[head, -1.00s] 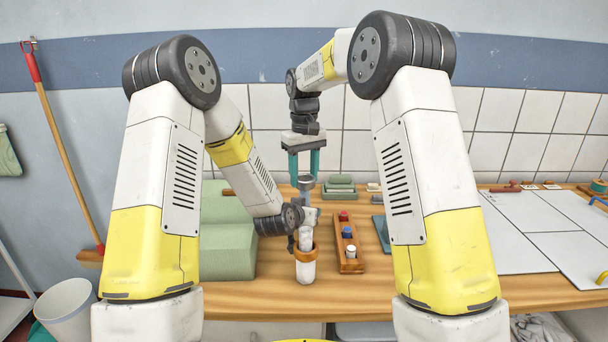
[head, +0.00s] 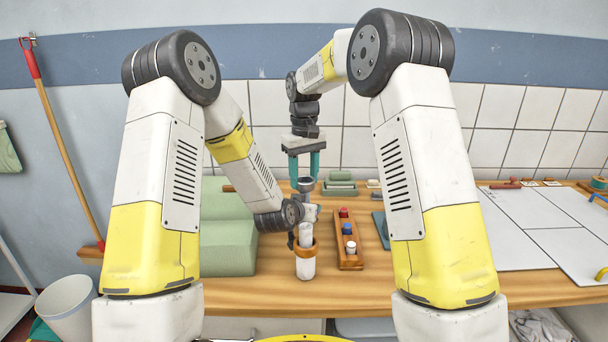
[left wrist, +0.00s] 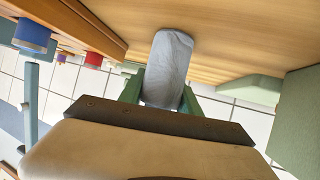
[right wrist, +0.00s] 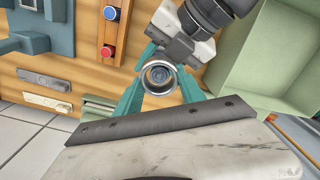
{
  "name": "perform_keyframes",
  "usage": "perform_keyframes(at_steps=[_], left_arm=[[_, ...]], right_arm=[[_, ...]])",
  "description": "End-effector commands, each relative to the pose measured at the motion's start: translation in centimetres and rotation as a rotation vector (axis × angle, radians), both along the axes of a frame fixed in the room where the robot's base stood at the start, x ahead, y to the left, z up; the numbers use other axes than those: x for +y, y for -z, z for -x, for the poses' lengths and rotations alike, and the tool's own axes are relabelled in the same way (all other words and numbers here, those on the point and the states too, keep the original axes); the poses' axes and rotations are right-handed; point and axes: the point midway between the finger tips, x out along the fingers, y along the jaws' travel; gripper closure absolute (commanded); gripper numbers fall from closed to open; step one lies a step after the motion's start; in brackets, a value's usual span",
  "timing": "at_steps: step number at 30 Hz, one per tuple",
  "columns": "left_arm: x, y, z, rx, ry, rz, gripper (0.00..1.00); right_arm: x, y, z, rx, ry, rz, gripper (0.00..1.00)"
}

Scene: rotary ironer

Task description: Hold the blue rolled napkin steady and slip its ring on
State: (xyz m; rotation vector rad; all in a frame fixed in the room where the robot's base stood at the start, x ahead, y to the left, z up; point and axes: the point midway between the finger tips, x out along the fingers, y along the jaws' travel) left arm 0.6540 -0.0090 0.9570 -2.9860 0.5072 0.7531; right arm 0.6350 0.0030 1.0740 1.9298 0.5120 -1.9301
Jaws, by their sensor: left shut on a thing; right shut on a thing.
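The grey-blue rolled napkin (left wrist: 168,65) is between the fingers of my left gripper (left wrist: 162,95) in the left wrist view, which is shut on it. In the head view my left gripper (head: 309,213) is low over the table, and the napkin is mostly hidden there. My right gripper (head: 304,172) points straight down above it, shut on the grey metal ring (head: 306,184). In the right wrist view the ring (right wrist: 158,77) is between the fingertips and looks round from above. It is in line with the napkin; how far it is around it cannot be told.
A white roll (head: 305,268) with a brown band stands just in front of my left gripper. A wooden rack (head: 350,258) with red, blue and white pieces is close on the right. A green box (head: 228,245) is on the left. Free table lies in front.

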Motion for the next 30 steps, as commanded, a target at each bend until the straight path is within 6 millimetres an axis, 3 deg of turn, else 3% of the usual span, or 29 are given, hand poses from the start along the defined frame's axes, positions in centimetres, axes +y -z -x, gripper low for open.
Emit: perform_keyframes(at_steps=[23,24,30], left_arm=[[0.0,0.1,0.1,0.004,0.000,0.000,0.80],[0.0,0.1,0.1,0.004,0.000,0.000,0.79],[0.0,0.1,0.1,0.002,0.000,-0.001,0.79]], right_arm=[[0.0,0.9,0.0,0.001,0.000,0.000,0.92],[0.0,1.1,0.0,0.002,0.000,0.001,0.98],[0.0,1.8,0.1,0.004,0.000,0.001,1.00]])
